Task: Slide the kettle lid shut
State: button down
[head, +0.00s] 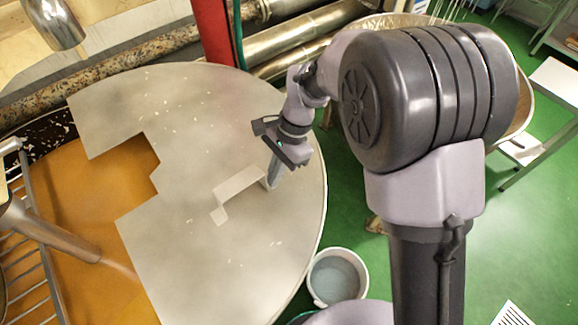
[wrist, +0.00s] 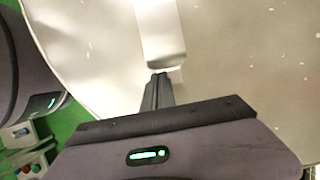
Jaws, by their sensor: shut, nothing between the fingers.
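The kettle lid (head: 240,260) is a flat, pale grey metal plate with a stepped left edge. It covers the right part of the round kettle, and the left part is open, showing an orange-brown inside (head: 95,190). A raised, bent metal handle (head: 238,186) stands on the lid; it also shows in the wrist view (wrist: 162,35). My gripper (head: 271,181) is shut and empty at the right end of the handle. In the wrist view its fingertips (wrist: 158,78) point at the handle's near end. I cannot tell whether they touch it.
A metal rail grid (head: 35,265) and a stirring shaft (head: 60,236) are at the left of the opening. A white bucket (head: 337,277) stands on the green floor below the kettle's right rim. Pipes (head: 150,58) and a red post (head: 214,30) run behind.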

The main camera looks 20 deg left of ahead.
jog(key=b, duration=0.2)
send_near(200, 236)
jog(key=s+f, duration=0.1)
jog(key=s+a+f, duration=0.1)
jog(key=f, duration=0.1)
jog(key=s+f, duration=0.1)
jog(key=shift+s+a+f, duration=0.15)
jog(key=shift+s+a, duration=0.1)
